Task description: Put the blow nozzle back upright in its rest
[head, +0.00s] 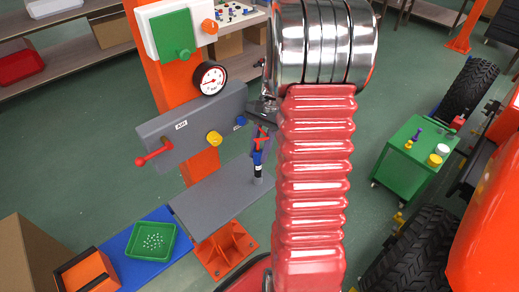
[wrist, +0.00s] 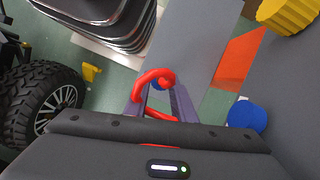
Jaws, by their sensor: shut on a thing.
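The blow nozzle (head: 258,157), blue with a red part and a black lower section, stands roughly upright over the grey shelf (head: 222,194). My gripper (head: 263,133) is shut on its upper part. In the wrist view a red loop of the nozzle (wrist: 153,77) shows between the purple fingers of my gripper (wrist: 160,97). A small grey cup, which looks like the rest (head: 258,181), is at the nozzle's lower end. I cannot tell whether the tip is inside it or just above. My arm hides the area to the right.
A grey panel (head: 190,122) with a red lever (head: 154,154), yellow knob (head: 214,138) and blue knob (head: 240,121) stands behind the shelf. A gauge (head: 211,79) is above. A green tray (head: 152,241) lies left. A green cart (head: 412,152) and tyres are right.

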